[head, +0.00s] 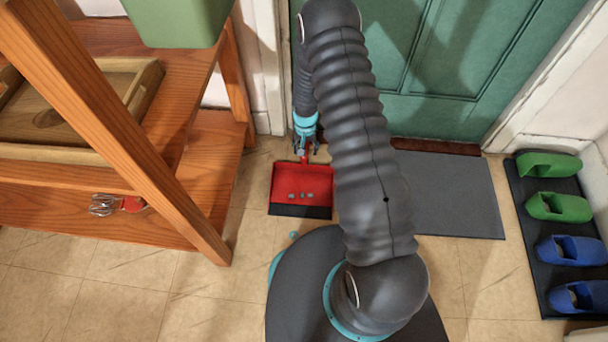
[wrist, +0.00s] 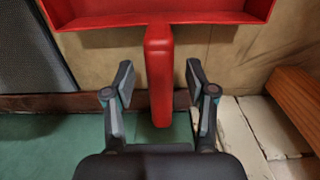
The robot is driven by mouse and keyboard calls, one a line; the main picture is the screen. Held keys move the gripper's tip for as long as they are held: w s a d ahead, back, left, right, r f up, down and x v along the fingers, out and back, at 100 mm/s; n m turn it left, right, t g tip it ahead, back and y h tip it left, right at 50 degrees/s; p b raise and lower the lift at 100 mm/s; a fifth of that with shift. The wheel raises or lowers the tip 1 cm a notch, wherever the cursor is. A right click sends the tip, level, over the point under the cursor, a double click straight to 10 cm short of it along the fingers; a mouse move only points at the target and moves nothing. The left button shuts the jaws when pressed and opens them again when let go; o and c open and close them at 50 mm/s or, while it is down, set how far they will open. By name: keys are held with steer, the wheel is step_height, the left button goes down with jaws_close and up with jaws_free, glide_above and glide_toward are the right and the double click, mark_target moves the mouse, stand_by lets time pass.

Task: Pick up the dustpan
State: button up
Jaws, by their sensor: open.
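The red dustpan (head: 301,184) lies on the tiled floor in the head view, between the wooden shelf and my arm. Several small grey bits rest in its pan, and a dark lip runs along its near edge. My gripper (head: 306,152) is at its far side, by the handle. In the wrist view the red handle (wrist: 160,75) stands between the two open fingers of my gripper (wrist: 158,88), with a visible gap on each side. The pan's red rim (wrist: 160,17) shows at the top of that view. The fingers do not appear to touch the handle.
A wooden shelf (head: 215,165) stands close on the left, with a green bin (head: 178,20) above. A green door (head: 440,50) is behind the gripper. A grey mat (head: 450,190) and a tray with green and blue shoes (head: 565,205) lie to the right.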

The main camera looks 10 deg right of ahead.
steer(key=shift+f, duration=0.45)
jaws_close()
steer(key=shift+r, duration=0.15)
